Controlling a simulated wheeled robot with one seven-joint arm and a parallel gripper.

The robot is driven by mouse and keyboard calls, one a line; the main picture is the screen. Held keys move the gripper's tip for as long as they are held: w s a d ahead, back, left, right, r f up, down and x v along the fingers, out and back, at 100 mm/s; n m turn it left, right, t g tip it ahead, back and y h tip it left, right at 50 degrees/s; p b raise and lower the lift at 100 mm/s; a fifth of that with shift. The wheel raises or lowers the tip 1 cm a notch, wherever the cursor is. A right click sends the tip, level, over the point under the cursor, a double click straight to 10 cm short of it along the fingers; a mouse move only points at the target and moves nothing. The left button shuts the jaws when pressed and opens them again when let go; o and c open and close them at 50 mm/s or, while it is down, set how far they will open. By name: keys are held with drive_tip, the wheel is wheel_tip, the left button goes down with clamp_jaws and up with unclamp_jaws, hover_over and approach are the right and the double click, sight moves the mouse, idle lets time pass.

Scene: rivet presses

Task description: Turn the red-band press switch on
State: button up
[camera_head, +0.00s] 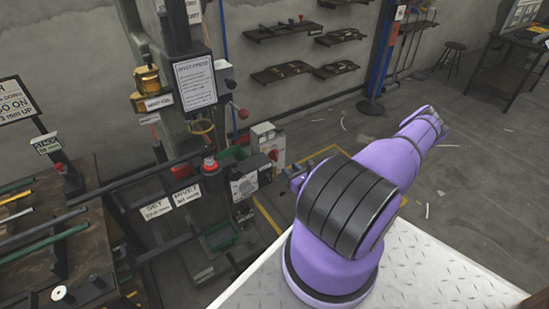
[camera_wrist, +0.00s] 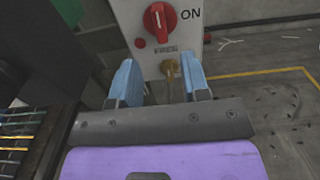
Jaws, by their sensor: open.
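In the wrist view, a white switch box (camera_wrist: 188,32) fills the top middle. Its red rotary knob (camera_wrist: 159,21) has its pale mark upright, and the word ON is printed to its right. A small red button and a brass piece (camera_wrist: 170,68) sit below the knob. My gripper (camera_wrist: 158,76) is open, with its blue fingers apart below the knob and nothing visibly held between them. In the head view, a white box (camera_head: 266,134) with a red knob (camera_head: 273,155) stands beside the press (camera_head: 180,40). I cannot tell a red band on the press for certain.
A box with a dial (camera_head: 244,186) and a red-capped part (camera_head: 209,164) are at the press front. A dark rack with coloured rods (camera_head: 45,240) stands at the left. Wall shelves (camera_head: 283,30) hang behind. Open floor (camera_head: 470,190) lies to the right.

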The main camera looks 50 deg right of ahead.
sight(277, 157)
drive_tip(key=x, duration=1)
drive_tip(key=shift+a, duration=0.1)
clamp_jaws()
